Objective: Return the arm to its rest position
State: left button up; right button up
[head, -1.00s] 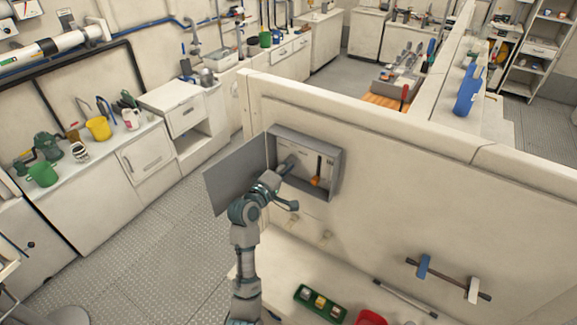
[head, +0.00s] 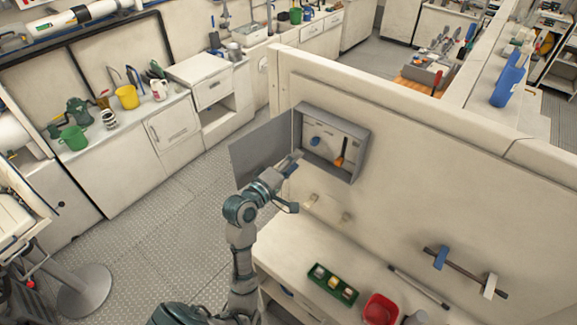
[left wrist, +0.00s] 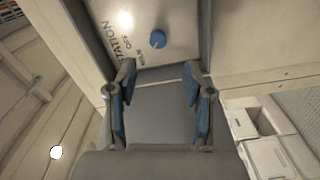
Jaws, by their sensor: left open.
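My left arm comes up from the bottom of the head view. Its gripper (head: 293,183) is open and empty, just in front of the lower left edge of a grey wall box (head: 357,128). The box's grey door (head: 262,147) stands open to the left. Inside are a blue knob (head: 315,141) and an orange-handled lever (head: 341,158). In the left wrist view, the open fingers (left wrist: 159,80) frame an empty gap below the blue knob (left wrist: 158,39), clear of it. Panel lettering there includes "OFF". My right gripper is not in view.
Below the box is a bench (head: 300,244) with a green tray (head: 332,284) and a red container (head: 380,310). A bar with blue and white blocks (head: 465,270) is on the wall at right. Open floor (head: 160,225) lies at left.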

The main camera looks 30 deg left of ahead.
pick_arm(q)
jog(key=shift+s+a, duration=0.25)
jog(key=shift+s, duration=1)
jog(key=shift+f, duration=0.1)
